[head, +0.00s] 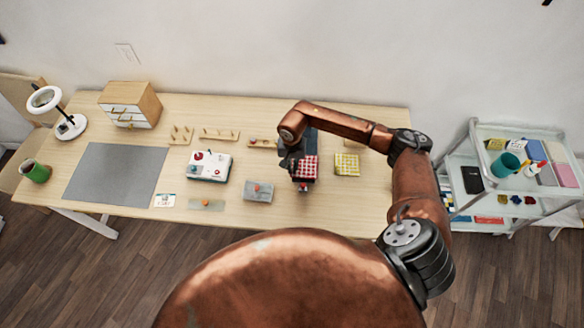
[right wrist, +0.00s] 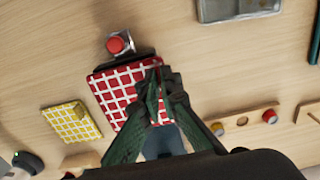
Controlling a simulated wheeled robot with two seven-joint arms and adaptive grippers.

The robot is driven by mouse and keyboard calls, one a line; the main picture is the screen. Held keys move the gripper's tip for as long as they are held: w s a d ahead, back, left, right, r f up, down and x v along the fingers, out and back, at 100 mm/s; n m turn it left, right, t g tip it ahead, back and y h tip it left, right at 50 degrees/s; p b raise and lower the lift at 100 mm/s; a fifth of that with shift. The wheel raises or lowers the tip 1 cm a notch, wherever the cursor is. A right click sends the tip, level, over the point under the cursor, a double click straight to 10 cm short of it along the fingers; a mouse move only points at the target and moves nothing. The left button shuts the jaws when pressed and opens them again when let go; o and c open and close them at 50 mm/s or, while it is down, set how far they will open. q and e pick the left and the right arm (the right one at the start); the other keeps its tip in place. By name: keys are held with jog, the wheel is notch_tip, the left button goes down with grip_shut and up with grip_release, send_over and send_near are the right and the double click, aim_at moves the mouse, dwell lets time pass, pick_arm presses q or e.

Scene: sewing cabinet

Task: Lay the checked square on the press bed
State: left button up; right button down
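A red-and-white checked square (head: 307,165) lies flat over a dark base on the right half of the table; it fills the middle left of the right wrist view (right wrist: 115,92). A dark edge (right wrist: 132,62) shows under it, beside a red knob (right wrist: 116,44); most of this base, seemingly the press bed, is hidden. My right gripper (head: 294,163) is at the square's left edge in the head view. In the right wrist view its fingertips (right wrist: 162,72) are close together at the square's edge, seemingly pinching it. My left gripper is not in view.
A yellow checked square (head: 347,164) lies just right of the red one. A grey box (head: 259,190), a white machine (head: 209,166) and wooden peg racks (head: 220,134) stand to the left. A grey mat (head: 115,173) lies further left. A trolley (head: 483,185) stands at right.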

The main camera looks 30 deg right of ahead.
jog(key=shift+f+b, duration=0.2)
jog(key=shift+b, duration=0.3)
dwell(0.6)
dwell(0.3)
jog(key=c, duration=2.1)
grip_release()
notch_tip(320, 180, up, 12)
jog(key=shift+a, duration=0.15)
